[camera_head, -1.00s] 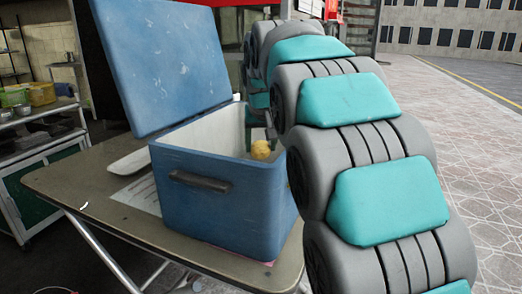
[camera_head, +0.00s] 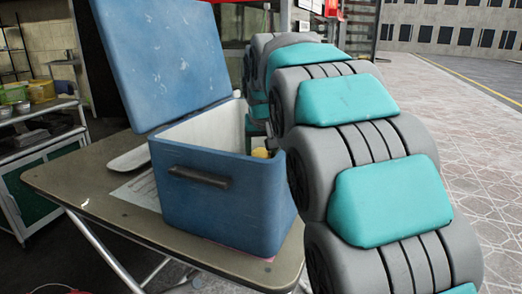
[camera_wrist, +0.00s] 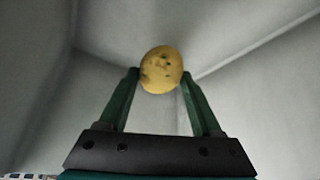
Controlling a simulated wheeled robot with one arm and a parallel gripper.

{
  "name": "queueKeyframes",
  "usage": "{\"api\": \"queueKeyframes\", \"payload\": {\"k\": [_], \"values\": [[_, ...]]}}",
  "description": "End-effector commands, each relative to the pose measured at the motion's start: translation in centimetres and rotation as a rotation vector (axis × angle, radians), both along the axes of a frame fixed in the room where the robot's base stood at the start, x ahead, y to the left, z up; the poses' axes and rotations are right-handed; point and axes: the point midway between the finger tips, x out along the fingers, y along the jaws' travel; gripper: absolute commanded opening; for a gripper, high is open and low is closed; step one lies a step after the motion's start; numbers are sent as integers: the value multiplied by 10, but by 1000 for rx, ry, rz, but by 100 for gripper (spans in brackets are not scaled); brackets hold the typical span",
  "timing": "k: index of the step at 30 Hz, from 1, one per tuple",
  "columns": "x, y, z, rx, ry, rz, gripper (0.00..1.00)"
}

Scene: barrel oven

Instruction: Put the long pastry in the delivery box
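The delivery box (camera_head: 225,212) is a blue cooler with its lid (camera_head: 165,65) up, standing on a table. The long pastry (camera_wrist: 161,69) is golden with dark spots. I see it end-on in the wrist view, so its length is hidden. My gripper (camera_wrist: 159,76) is shut on it, one green finger on each side. The box's pale inner walls surround both in the wrist view. In the head view only a bit of the pastry (camera_head: 262,153) shows over the box's right rim; the gripper is largely hidden by my arm.
The table (camera_head: 110,215) has a white dish (camera_head: 130,160) and a paper sheet (camera_head: 143,188) left of the box. A shelf with yellow and green containers (camera_head: 28,93) stands at the far left. Open paving lies to the right.

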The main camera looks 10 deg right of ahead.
Motion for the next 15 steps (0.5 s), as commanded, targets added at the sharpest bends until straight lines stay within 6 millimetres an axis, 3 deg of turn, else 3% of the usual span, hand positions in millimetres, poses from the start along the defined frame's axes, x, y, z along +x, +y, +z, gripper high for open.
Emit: {"api": "queueKeyframes", "payload": {"k": [1,7,15], "values": [[0,0,0,0,0,0,71],[0,0,0,0,0,0,94],[0,0,1,0,0,0,95]]}}
